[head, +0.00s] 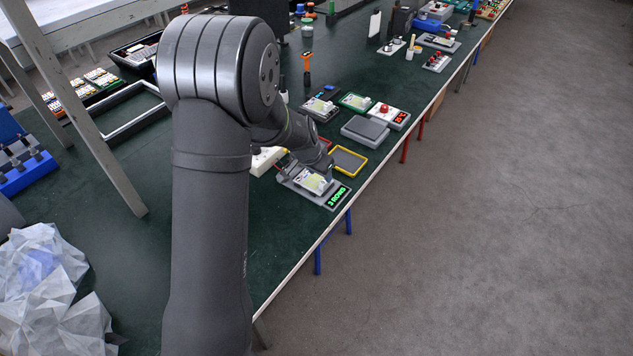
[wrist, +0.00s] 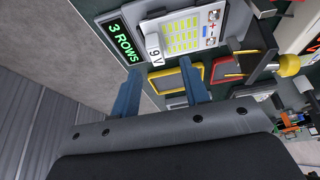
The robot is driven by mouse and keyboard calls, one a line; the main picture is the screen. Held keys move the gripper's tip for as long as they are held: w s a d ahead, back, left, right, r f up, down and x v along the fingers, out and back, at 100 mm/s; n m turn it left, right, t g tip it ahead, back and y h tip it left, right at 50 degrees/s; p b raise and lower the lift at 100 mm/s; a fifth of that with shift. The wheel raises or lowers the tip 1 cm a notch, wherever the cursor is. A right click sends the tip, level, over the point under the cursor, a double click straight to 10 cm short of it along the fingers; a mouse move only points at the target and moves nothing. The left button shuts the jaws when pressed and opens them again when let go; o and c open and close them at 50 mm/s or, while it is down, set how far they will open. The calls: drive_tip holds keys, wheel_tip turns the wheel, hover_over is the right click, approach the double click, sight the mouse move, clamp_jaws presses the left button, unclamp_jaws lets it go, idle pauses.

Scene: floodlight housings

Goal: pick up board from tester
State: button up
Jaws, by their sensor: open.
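The board (wrist: 181,33), pale with rows of yellow-green cells and plus and minus marks, sits on the grey tester in the wrist view. In the head view the board (head: 312,181) lies on the tester (head: 284,180) near the table's right edge. The tester's green display (head: 338,197) reads "3 ROWS", clear in the wrist view (wrist: 125,42). A white block marked "9 V" (wrist: 154,46) is at the board's near edge. My gripper (wrist: 160,65) is open and empty, its blue fingers apart, close to the board. In the head view my arm partly covers this spot.
A yellow-rimmed tray (head: 348,161) lies just beyond the tester, with a red-rimmed one (head: 326,143) beside it. A grey platform (head: 365,130) and a box with a red button (head: 388,115) stand farther along. The table edge is close on the right.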

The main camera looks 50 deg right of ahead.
sight(324, 181)
drive_tip(key=x, duration=0.3)
drive_tip(key=shift+s+f, duration=0.3)
drive_tip(key=shift+f, duration=0.05)
drive_tip(key=shift+d+f, duration=0.25)
drive_tip(key=shift+f, duration=0.4)
clamp_jaws()
